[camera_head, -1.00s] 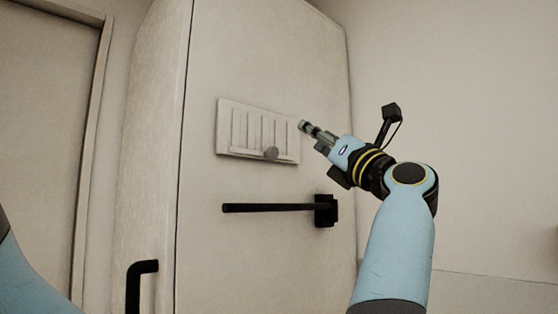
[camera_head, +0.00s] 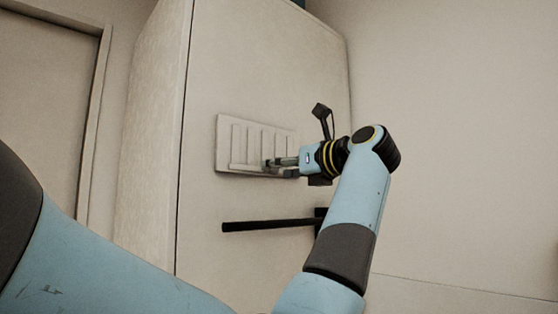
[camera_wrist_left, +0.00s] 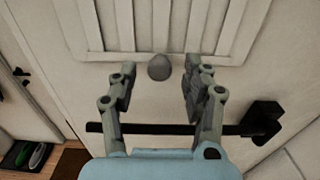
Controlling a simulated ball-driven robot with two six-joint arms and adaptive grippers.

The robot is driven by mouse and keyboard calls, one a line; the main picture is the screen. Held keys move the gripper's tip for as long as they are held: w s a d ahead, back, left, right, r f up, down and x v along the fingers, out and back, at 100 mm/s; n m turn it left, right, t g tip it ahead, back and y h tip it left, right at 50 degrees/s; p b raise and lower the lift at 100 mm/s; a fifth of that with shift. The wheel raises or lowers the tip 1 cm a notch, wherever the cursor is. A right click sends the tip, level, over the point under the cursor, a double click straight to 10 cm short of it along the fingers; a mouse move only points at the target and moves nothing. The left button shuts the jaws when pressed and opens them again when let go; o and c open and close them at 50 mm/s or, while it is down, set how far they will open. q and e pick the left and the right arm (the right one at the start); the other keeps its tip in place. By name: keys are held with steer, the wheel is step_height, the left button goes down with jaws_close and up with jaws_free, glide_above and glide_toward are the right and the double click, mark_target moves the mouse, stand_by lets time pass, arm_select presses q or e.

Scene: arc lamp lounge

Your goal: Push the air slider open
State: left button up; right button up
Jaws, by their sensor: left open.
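The air slider is a pale slatted vent plate (camera_head: 224,145) on the front of a tall cream cabinet. Its lower part and slats also fill the top of the left wrist view (camera_wrist_left: 115,57). My left gripper (camera_head: 269,164) is at the plate's lower right, coming from the right. In the wrist view its open fingers (camera_wrist_left: 160,71) stand on either side of the knob, with gaps showing. Whether the knob is deep between the tips is unclear. My right gripper is out of view.
A black horizontal bar (camera_head: 262,224) sticks out below the vent, under my gripper; it also crosses the wrist view (camera_wrist_left: 155,129). A dark tray with shoes (camera_wrist_left: 25,154) lies on the floor at lower left. The wall right of the cabinet is bare.

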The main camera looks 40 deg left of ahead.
arm_select(q)
steer(key=shift+a, duration=0.45)
steer(key=shift+c, duration=0.4)
jaws_close()
